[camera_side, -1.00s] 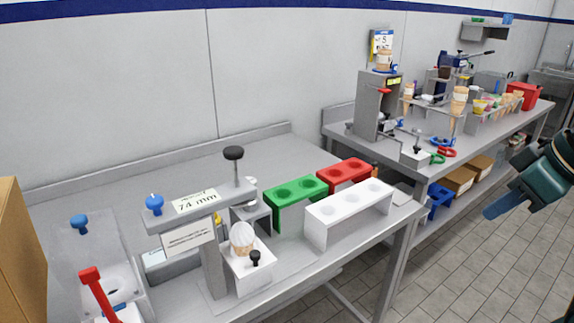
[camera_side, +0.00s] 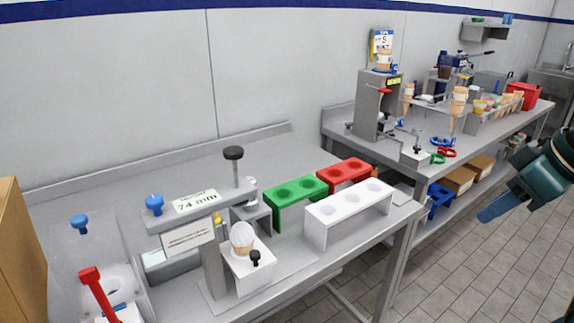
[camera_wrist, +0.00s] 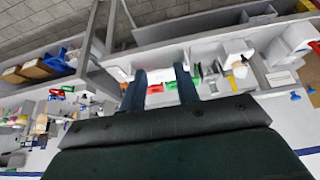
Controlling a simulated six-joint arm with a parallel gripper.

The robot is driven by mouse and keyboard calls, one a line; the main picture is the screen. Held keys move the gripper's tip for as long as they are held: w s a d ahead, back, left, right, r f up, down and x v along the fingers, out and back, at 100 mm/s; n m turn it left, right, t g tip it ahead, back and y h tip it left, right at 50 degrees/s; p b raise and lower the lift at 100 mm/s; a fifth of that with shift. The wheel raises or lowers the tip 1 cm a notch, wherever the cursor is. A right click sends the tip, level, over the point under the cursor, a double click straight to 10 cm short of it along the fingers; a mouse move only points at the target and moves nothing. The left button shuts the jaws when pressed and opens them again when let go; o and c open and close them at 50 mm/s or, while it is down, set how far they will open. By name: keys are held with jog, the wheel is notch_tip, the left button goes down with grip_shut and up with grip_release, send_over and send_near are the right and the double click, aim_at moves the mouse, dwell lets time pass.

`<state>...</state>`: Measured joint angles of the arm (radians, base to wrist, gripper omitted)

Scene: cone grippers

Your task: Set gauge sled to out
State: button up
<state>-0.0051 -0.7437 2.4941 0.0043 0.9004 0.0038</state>
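The height gauge (camera_side: 183,219) with a "74 mm" label stands on the near bench at the lower left of the side view. A white block with a black knob, which looks like the gauge sled (camera_side: 248,277), sits at its foot. A cone with a white top (camera_side: 242,238) stands at this sled. My gripper (camera_side: 484,215) is at the right of the side view, in the air over the floor and well apart from the gauge. In the wrist view my gripper (camera_wrist: 160,76) shows two separated blue fingers with nothing held between them.
Green (camera_side: 299,190), red (camera_side: 346,175) and white (camera_side: 350,207) holed racks stand right of the gauge. A clear-sided box (camera_side: 92,260) with a red-handled lever (camera_side: 97,290) is at left. A second bench (camera_side: 480,140) is crowded with cones and tools. Floor is free below my gripper.

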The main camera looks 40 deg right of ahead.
jog(key=shift+o, duration=0.7)
jog(key=shift+w+r, duration=0.2)
jog(key=shift+w, duration=0.1)
jog(key=w+a+r+m, duration=0.1)
jog(key=w+a+r, duration=0.2)
jog(key=w, duration=0.6)
jog(key=m+g+h, duration=0.2)
jog(key=m, duration=0.2)
send_over(255, 253)
jog(key=s+a, duration=0.2)
jog(key=s, duration=0.3)
jog(key=f, duration=0.5)
jog(key=shift+s+a, duration=0.2)
jog(key=shift+f+t, duration=0.1)
jog(key=shift+t, duration=0.2)
jog(key=x, duration=1.3)
jog(key=shift+w+f, duration=0.1)
jog(key=shift+f, duration=0.25)
jog(key=shift+n, duration=0.3)
jog(key=shift+c, duration=0.2)
